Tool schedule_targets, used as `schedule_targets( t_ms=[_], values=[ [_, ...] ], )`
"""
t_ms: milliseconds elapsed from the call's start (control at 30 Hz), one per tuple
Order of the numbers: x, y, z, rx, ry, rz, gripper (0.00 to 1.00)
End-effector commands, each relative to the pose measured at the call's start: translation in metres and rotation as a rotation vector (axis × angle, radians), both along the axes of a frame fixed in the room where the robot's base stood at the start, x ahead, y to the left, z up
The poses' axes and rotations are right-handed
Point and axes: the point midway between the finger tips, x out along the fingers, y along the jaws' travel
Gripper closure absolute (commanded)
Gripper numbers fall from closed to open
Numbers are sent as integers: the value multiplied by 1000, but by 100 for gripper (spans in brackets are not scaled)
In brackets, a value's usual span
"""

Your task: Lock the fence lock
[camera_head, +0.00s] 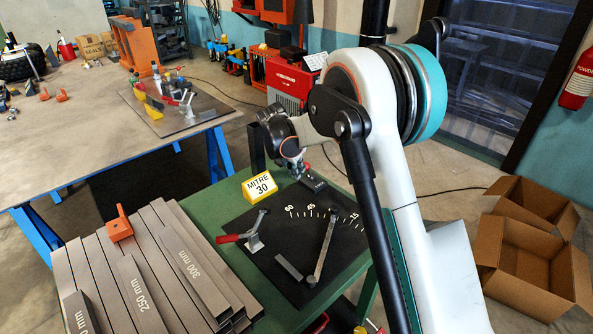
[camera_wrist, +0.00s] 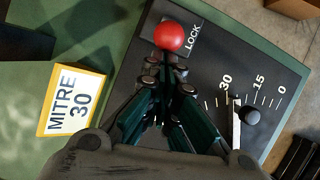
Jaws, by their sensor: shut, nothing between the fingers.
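The lock's red ball knob (camera_wrist: 169,37) shows in the wrist view beside the word LOCK on the dark plate (camera_wrist: 205,62). My gripper (camera_wrist: 166,76) is shut and empty, with its fingertips just below the knob in that picture; I cannot tell whether they touch. In the head view my gripper (camera_head: 292,152) is above the back of the plate, by the black lock base (camera_head: 313,183). The grey fence bar (camera_head: 322,247) lies across the plate, its far end between the 45 and 15 labels. In the wrist view its end is near the 30 mark.
A yellow sign (camera_head: 260,186) reading MITRE 30 stands left of the lock. A red-handled clamp (camera_head: 253,238) stands on the plate's left. Cardboard boxes (camera_head: 530,262) are on the floor at right.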

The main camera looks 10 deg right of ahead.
Motion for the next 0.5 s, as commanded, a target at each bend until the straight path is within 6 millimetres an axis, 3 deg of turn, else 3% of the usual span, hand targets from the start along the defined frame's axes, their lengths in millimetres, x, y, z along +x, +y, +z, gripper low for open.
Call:
schedule_targets(
  t_ms=[500],
  values=[
    [8,-15,14,126,77,-4,100]
  ],
)
